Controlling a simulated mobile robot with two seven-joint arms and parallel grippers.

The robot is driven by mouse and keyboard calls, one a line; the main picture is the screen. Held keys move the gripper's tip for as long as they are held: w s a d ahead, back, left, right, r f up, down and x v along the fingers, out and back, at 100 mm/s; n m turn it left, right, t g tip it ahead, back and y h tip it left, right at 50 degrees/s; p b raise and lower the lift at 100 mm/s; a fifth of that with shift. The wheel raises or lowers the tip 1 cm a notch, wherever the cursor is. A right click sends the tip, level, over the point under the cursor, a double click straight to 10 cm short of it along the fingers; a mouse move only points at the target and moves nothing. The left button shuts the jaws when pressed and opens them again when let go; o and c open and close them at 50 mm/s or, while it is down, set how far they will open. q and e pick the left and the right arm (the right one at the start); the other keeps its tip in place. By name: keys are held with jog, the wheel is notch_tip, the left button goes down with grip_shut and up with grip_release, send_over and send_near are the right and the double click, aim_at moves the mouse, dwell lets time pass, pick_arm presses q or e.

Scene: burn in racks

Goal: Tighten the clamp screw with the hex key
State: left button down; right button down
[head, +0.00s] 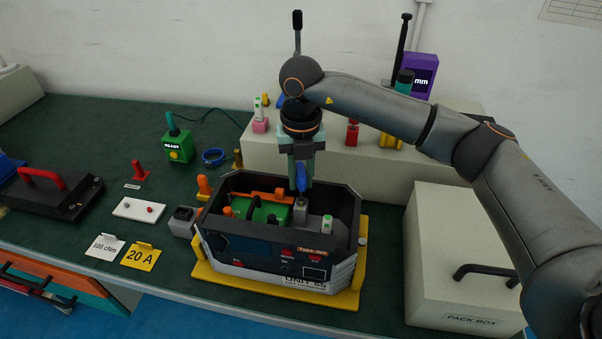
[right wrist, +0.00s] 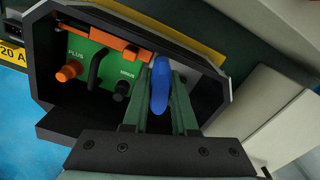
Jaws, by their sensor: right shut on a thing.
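My right gripper (head: 301,165) points down over the open black case (head: 345,205) and is shut on the blue handle of the hex key (head: 301,180). In the right wrist view the blue handle (right wrist: 160,85) stands between the two green fingers; the key's shaft and tip are hidden. Inside the case a green module (head: 268,212) lies under an orange bar (head: 262,193), which also shows in the right wrist view (right wrist: 110,38). A grey block (head: 300,209) is right below the key. I cannot make out the clamp screw. My left gripper is not in view.
The case sits in a yellow cradle (head: 230,285). A pack box (head: 455,290) stands at the right, a raised shelf (head: 370,165) behind. At the left are a black unit with a red handle (head: 55,195), a green tester (head: 180,148) and two cards (head: 140,256).

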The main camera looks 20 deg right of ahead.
jog(key=m, duration=0.4)
jog(key=shift+s+f+p, duration=0.15)
jog(key=shift+f+p, duration=0.05)
jog(key=shift+p, duration=0.2)
jog(key=c, duration=1)
grip_release()
jog(key=shift+f, duration=0.1)
jog(key=shift+c, duration=0.2)
jog(key=o, duration=0.4)
jog(key=shift+r, duration=0.25)
